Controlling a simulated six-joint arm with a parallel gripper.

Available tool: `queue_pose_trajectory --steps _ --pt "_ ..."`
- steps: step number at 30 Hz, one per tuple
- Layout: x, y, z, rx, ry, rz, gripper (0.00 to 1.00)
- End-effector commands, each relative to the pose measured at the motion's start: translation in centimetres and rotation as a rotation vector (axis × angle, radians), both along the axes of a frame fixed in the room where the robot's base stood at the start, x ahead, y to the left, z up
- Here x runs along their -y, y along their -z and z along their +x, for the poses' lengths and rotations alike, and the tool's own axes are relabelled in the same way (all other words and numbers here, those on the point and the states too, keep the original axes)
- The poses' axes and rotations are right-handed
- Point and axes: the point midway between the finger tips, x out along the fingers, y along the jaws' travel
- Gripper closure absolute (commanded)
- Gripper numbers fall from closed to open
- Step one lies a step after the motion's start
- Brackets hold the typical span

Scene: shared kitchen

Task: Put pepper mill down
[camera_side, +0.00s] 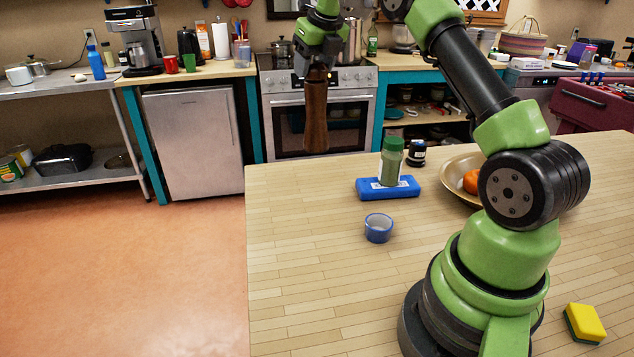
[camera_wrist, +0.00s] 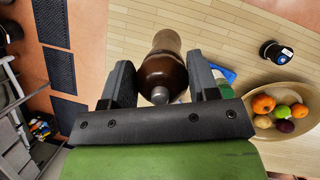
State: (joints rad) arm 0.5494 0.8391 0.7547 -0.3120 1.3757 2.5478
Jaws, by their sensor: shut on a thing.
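The brown wooden pepper mill (camera_side: 316,112) hangs upright from my gripper (camera_side: 318,72) in the side view, near the far left corner of the wooden table (camera_side: 300,290). In the wrist view the mill (camera_wrist: 163,70) sits between the two dark fingers of my gripper (camera_wrist: 160,88), its silver knob toward the camera. The gripper is shut on its upper part.
A blue box (camera_side: 388,188) with a green-capped jar (camera_side: 391,160) on it stands right of the mill. A dark jar (camera_side: 416,152), a fruit bowl (camera_side: 455,170), a blue tape roll (camera_side: 378,228) and a yellow sponge (camera_side: 584,323) are also on the table. The table's left front is clear.

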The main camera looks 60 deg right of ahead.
Motion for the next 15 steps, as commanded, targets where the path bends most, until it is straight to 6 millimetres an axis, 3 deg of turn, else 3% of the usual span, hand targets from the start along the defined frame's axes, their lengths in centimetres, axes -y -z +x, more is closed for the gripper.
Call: queue_pose_trajectory --steps 7,15 --pt "1.0 0.7 0.3 0.003 0.025 -0.001 1.0" --pt "1.0 4.9 0.3 0.001 0.024 0.001 1.0"
